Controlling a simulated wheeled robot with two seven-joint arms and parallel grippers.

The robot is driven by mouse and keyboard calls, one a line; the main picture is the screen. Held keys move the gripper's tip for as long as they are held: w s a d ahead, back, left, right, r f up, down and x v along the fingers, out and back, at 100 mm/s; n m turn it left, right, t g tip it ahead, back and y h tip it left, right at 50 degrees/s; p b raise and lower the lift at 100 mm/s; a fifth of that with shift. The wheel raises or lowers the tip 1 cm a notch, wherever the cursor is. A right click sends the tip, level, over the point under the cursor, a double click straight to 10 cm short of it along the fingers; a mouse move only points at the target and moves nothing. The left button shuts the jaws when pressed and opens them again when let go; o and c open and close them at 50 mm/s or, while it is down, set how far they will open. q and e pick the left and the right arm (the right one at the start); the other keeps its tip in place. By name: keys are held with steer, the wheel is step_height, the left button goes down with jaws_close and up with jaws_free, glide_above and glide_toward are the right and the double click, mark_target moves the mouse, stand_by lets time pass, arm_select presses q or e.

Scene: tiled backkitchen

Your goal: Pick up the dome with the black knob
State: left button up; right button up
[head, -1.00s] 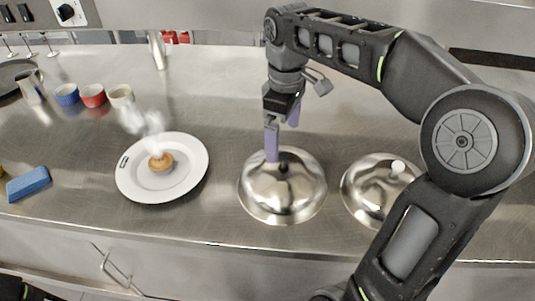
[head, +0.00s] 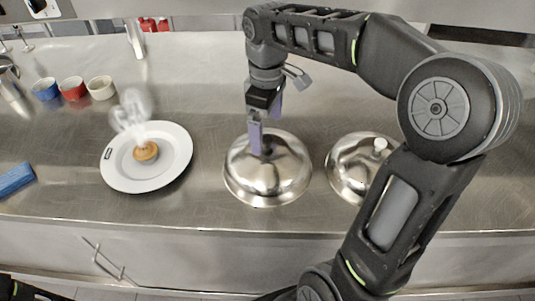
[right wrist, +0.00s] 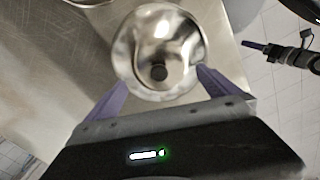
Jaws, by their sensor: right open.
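The steel dome with the black knob (head: 267,180) sits on the counter in the middle of the head view. The right wrist view shows this dome (right wrist: 160,35) from above, its black knob (right wrist: 158,73) between the finger ends. My right gripper (head: 266,136) is open and points down over the dome, one purple finger on each side of the knob. I cannot tell whether the fingers touch the dome.
A second dome with a white knob (head: 350,170) stands close on the right, beside my right arm. A white plate (head: 115,165) with a steaming pastry (head: 146,151) is on the left. Small cups (head: 72,88) and a blue sponge (head: 15,179) lie further left. The counter behind the dome is clear.

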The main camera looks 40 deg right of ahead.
mark_target(268, 138)
steer(key=shift+d+f+p, duration=0.1)
steer(key=shift+f+p, duration=0.4)
steer(key=shift+f, duration=1.9)
steer(key=shift+c, duration=0.2)
